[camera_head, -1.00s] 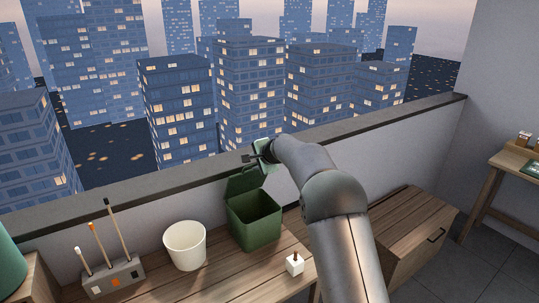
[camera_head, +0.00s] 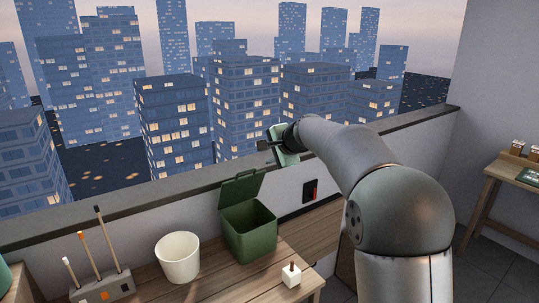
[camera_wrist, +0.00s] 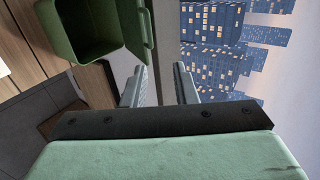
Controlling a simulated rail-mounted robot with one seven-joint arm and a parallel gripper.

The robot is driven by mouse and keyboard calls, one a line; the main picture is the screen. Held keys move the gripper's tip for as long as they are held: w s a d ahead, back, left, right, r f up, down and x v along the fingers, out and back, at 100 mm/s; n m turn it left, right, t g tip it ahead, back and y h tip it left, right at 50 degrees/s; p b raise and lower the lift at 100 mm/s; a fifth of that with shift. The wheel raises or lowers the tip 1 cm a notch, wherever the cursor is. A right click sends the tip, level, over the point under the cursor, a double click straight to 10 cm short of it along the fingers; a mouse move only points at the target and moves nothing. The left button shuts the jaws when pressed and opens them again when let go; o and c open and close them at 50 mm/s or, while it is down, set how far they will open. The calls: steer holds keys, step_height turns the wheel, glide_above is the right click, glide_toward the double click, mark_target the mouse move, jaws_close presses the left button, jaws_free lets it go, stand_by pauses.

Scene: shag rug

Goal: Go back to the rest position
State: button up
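My gripper (camera_head: 265,145) is up in front of the parapet wall, above and a little right of the green bin. In the wrist view its two grey fingers (camera_wrist: 160,78) stand apart with a clear gap and nothing between them. Its pale green body fills the bottom of that view. The green bin (camera_head: 250,233) stands on the wooden bench with its lid (camera_head: 241,188) raised. The bin also shows at the top left of the wrist view (camera_wrist: 83,55), apart from the fingers.
On the bench (camera_head: 225,285) are a white bucket (camera_head: 178,258), a grey block with upright sticks (camera_head: 103,287) and a white cube with a brown peg (camera_head: 291,276). The parapet (camera_head: 150,195) runs behind. A side table (camera_head: 505,172) stands at right.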

steer(key=shift+s, duration=0.1)
steer(key=s+d+f+n+g+h, duration=0.2)
steer(key=s+f, duration=0.4)
steer(key=s, duration=0.9)
steer(key=s+d+f+n+g+h, duration=0.2)
steer(key=s+d+f+n, duration=0.3)
steer(key=s, duration=1.1)
steer(key=s+d+f+n+g+h, duration=0.1)
steer(key=s+d+f+n+g, duration=0.3)
steer(key=s, duration=1.1)
step_height(320, 180, down, 3)
steer(key=shift+s+d+r+n+g+h, duration=0.1)
steer(key=shift+s+d+n+g+h, duration=0.25)
steer(key=shift+d, duration=0.9)
